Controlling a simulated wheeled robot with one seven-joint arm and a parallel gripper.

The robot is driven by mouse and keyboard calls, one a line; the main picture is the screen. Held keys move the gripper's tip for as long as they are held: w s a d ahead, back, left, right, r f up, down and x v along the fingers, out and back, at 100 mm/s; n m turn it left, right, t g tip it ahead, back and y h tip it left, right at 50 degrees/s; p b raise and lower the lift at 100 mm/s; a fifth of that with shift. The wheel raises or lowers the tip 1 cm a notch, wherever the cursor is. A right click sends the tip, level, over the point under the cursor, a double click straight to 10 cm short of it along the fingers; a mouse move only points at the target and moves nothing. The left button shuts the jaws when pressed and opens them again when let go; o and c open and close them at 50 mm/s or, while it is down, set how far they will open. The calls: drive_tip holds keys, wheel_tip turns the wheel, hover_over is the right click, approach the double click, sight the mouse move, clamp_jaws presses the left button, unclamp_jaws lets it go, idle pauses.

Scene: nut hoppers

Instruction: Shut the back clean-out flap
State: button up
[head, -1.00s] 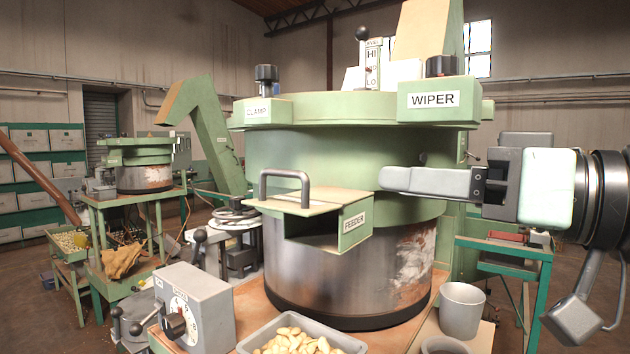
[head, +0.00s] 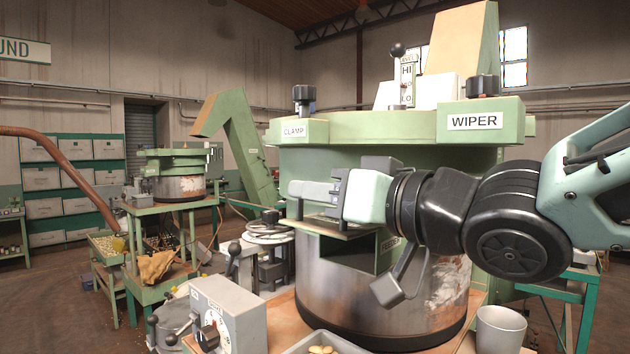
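The near hopper is a large drum with a green upper body (head: 400,128) and a steel lower part (head: 330,300). No clean-out flap shows on the side facing me, and its back is hidden. A FEEDER box (head: 345,251) juts from its front. My gripper (head: 300,190) is in front of the drum, over the feeder's top, with its fingers pointing left. The fingers show edge-on, so I cannot tell if they are open or shut. The feeder's handle is hidden behind the gripper, and I cannot tell if they touch.
A grey control box with a dial (head: 223,312), a tray of nuts (head: 325,346) and a grey cup (head: 501,331) stand around the drum's base. A WIPER block (head: 480,121) and a CLAMP block (head: 300,130) jut from the rim. A smaller hopper (head: 175,175) stands at left.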

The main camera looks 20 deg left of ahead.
drive_tip(key=shift+w+a, duration=0.15)
drive_tip(key=shift+a, duration=0.3)
clamp_jaws()
